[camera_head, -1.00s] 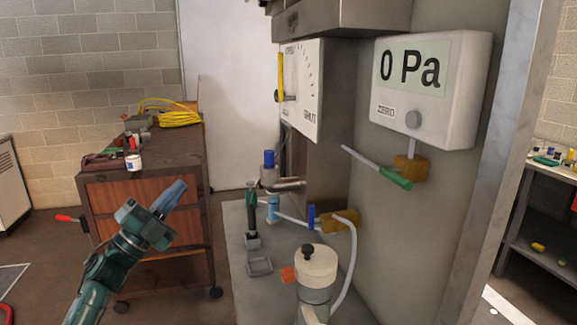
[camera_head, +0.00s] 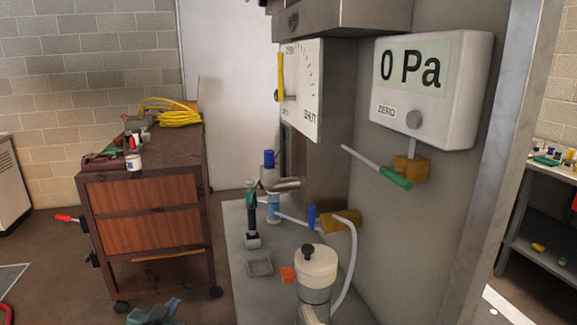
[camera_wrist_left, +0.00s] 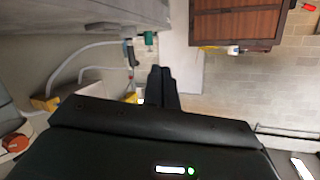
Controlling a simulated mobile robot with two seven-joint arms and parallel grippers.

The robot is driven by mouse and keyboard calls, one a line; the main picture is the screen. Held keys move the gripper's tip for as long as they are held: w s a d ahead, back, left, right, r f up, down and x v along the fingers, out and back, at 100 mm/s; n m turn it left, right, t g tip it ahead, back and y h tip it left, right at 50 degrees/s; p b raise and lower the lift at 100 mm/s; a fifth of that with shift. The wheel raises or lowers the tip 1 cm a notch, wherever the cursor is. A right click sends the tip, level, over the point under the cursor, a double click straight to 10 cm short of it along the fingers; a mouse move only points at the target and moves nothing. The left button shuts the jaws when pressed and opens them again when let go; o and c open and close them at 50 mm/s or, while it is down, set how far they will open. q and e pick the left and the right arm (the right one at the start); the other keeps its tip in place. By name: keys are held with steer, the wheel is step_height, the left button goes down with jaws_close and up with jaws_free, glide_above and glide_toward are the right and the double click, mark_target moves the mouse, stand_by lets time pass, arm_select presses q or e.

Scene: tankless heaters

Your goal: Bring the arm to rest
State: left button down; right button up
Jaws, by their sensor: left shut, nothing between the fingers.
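My right gripper is not in view.
A wooden cart (camera_head: 150,233) on casters carries a yellow cable coil (camera_head: 180,118). At right are a gauge reading 0 Pa (camera_head: 420,85), a green-handled valve (camera_head: 396,178) and a white-topped canister (camera_head: 317,266). A shelf (camera_head: 542,222) stands far right.

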arm_select(q)
steer(key=s+d+f+g+h, duration=0.1)
steer(key=s+d+f, duration=0.2)
steer(key=s, duration=0.6)
steer(key=s+d+f+g+h, duration=0.1)
steer(key=s+d+f, duration=0.3)
steer(key=s, duration=0.6)
steer(key=s+d+f+g, duration=0.2)
steer(key=s+d+f, duration=0.2)
steer(key=s, duration=0.5)
steer(key=shift+s+d+n+h, duration=0.35)
steer(key=shift+d+n+h, duration=0.05)
steer(key=shift+d, duration=0.4)
